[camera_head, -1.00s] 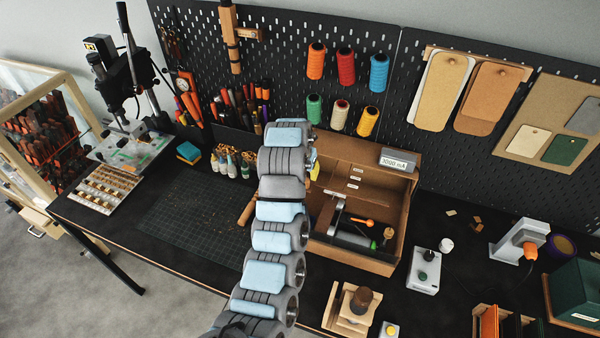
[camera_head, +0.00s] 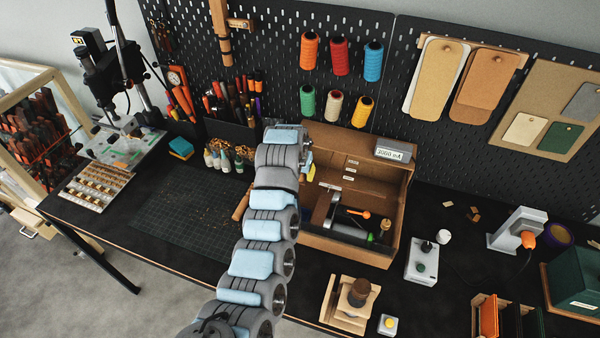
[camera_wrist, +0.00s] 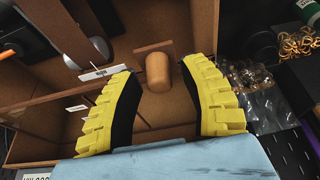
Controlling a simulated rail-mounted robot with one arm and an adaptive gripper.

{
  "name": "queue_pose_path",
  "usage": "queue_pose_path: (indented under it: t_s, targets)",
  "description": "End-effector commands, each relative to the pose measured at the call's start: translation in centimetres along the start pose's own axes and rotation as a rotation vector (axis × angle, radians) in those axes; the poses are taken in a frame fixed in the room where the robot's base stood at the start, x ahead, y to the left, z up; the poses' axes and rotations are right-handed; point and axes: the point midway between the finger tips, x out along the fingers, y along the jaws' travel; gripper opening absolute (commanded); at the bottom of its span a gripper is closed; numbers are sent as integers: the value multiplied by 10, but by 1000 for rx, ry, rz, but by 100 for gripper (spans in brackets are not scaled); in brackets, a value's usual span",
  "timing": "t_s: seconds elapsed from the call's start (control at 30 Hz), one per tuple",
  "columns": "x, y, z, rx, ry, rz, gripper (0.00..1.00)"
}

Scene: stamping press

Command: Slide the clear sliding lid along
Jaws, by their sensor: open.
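The clear sliding lid is hard to make out; its see-through panel seems to lie over the wooden box (camera_head: 395,205), which has an open top and several compartments. In the wrist view a short round wooden knob (camera_wrist: 158,73), beside a thin wooden strip (camera_wrist: 153,48), appears to be its handle. My gripper (camera_wrist: 165,75) is open, with one yellow ribbed finger on each side of the knob and gaps between. In the head view my gripper (camera_head: 308,160) is at the box's left end, mostly hidden behind my arm.
Inside the box lie an orange-handled tool (camera_head: 358,213) and a green-ended tool (camera_head: 370,237). A labelled grey block (camera_head: 395,150) sits at its back right corner. Small bottles (camera_head: 224,160) stand left of my gripper. The cutting mat (camera_head: 190,215) is largely clear.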

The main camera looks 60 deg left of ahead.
Motion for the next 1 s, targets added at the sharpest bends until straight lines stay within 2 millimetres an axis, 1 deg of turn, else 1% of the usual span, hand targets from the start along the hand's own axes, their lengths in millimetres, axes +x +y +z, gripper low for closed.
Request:
queue_pose_path:
  t_s: [0.07,0.1,0.17,0.2,0.23,0.27,0.53,1.0]
  targets:
    - [6,0,1,1,-3,1,44]
    - [6,1,1,1,-4,1,41]
    - [5,1,1,1,-3,1,24]
    - [5,1,1,1,-3,1,12]
    - [5,1,1,1,-3,1,4]
    - [5,1,1,1,-2,1,0]
    - [3,1,4,0,0,2,0]
    - [-6,2,29,0,0,3,0]
